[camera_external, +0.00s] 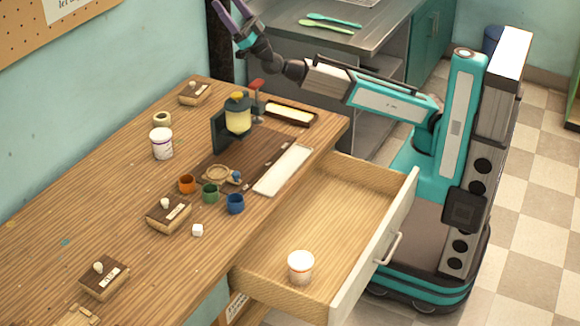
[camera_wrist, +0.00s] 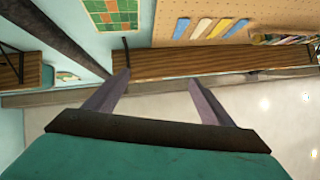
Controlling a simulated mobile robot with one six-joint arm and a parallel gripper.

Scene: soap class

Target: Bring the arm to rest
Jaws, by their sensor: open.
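My arm reaches left from my teal body, with my gripper (camera_external: 233,18) raised high above the back end of the wooden table. The two purple fingers are apart and nothing is between them. In the wrist view my gripper (camera_wrist: 160,88) is also open and empty, pointing at the wall. The fingers touch nothing that I can see.
The wooden table (camera_external: 110,195) carries cups, wooden blocks, a white jar (camera_external: 161,143) and a lantern-like yellow jar (camera_external: 238,116). An open drawer (camera_external: 330,215) holds a white tub (camera_external: 301,267). A metal counter (camera_external: 345,40) stands behind my arm. A dark post (camera_external: 219,45) is close to my gripper.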

